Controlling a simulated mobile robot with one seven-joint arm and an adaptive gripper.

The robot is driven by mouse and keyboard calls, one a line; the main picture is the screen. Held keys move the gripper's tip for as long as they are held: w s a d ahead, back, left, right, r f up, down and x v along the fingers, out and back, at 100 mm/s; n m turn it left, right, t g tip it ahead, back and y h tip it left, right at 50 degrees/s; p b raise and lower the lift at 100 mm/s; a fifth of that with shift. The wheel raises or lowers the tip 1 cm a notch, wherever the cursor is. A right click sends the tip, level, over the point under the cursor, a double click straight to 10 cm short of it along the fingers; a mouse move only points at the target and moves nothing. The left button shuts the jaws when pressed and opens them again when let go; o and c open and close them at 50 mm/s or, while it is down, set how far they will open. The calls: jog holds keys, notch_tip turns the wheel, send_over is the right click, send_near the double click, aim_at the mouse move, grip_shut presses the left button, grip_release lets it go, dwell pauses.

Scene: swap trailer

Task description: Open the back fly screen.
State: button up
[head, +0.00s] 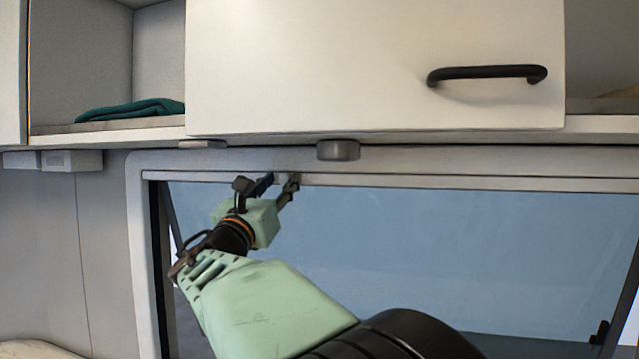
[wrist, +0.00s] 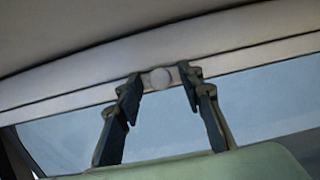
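The back window (head: 450,250) fills the lower part of the head view, its pane bluish. A pale rail (head: 450,182) runs along its top edge; it also shows in the wrist view (wrist: 245,60). I take this rail for the fly screen's bar; I cannot tell whether mesh covers the pane. A small round grey knob (wrist: 160,78) sits on the rail in the wrist view. My gripper (head: 278,183) is up at the rail. Its fingers (wrist: 162,82) are open on either side of the knob, with a small gap visible on each side.
A white overhead cabinet (head: 330,60) with a black handle (head: 487,73) hangs just above the window. A grey round fitting (head: 338,150) sticks out beneath it. An open shelf with a green cloth (head: 130,109) is at left.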

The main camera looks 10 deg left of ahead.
grip_shut()
notch_tip(320, 180, down, 55)
jog(key=b, duration=3.3)
jog(key=shift+o, duration=0.7)
grip_release()
jog(key=shift+s, duration=0.1)
